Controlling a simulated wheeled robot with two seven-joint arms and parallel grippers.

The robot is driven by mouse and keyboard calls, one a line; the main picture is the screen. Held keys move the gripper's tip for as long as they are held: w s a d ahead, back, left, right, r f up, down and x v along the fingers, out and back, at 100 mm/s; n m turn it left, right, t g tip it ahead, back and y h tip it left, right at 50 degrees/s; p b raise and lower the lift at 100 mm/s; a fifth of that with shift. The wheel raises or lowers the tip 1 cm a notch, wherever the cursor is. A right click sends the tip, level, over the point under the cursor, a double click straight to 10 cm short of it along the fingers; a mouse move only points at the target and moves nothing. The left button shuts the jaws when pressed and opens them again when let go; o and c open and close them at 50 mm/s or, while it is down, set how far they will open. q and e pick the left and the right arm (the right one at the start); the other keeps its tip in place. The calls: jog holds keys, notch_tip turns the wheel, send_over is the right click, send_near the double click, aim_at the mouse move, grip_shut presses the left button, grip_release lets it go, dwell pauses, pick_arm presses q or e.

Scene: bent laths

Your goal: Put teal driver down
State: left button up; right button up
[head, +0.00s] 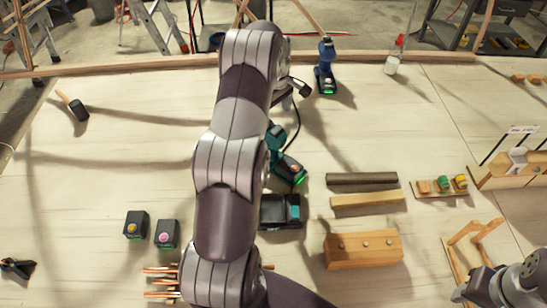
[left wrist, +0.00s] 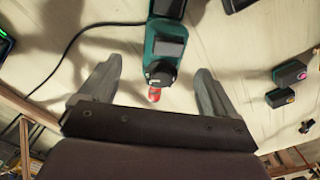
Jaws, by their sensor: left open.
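The teal driver (head: 283,135) stands on its battery foot on the pale table, partly hidden behind my left arm in the head view. A green light shows on its foot. In the left wrist view the teal driver (left wrist: 165,45) lies between the two fingers of my left gripper (left wrist: 154,75), its red tip toward the palm. The fingers are open and show gaps on both sides of it. In the head view my left arm hides these fingers. Part of my right arm shows at the bottom right, with no fingers visible.
A black tray with teal (head: 281,211) lies just in front of the driver. A blue driver (head: 326,70) stands behind. Two small battery blocks (head: 136,225) sit left, wooden blocks (head: 362,249) right. A mallet (head: 75,106) lies far left. The table's left middle is clear.

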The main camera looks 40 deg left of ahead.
aim_at(273, 129)
pick_arm(q)
jog(key=shift+a+f, duration=0.15)
jog(key=shift+f, duration=0.4)
jog(key=f+p, duration=0.1)
jog(key=s+f+p, duration=0.1)
jog(key=p, duration=0.1)
notch_tip(273, 129, down, 2)
jog(key=shift+f, duration=0.15)
jog(key=shift+w+f, duration=0.1)
jog(key=shift+f, duration=0.15)
grip_shut()
jog(key=shift+w+a+r, duration=0.1)
pick_arm(e)
notch_tip(273, 129, up, 3)
jog(key=shift+a+f, duration=0.15)
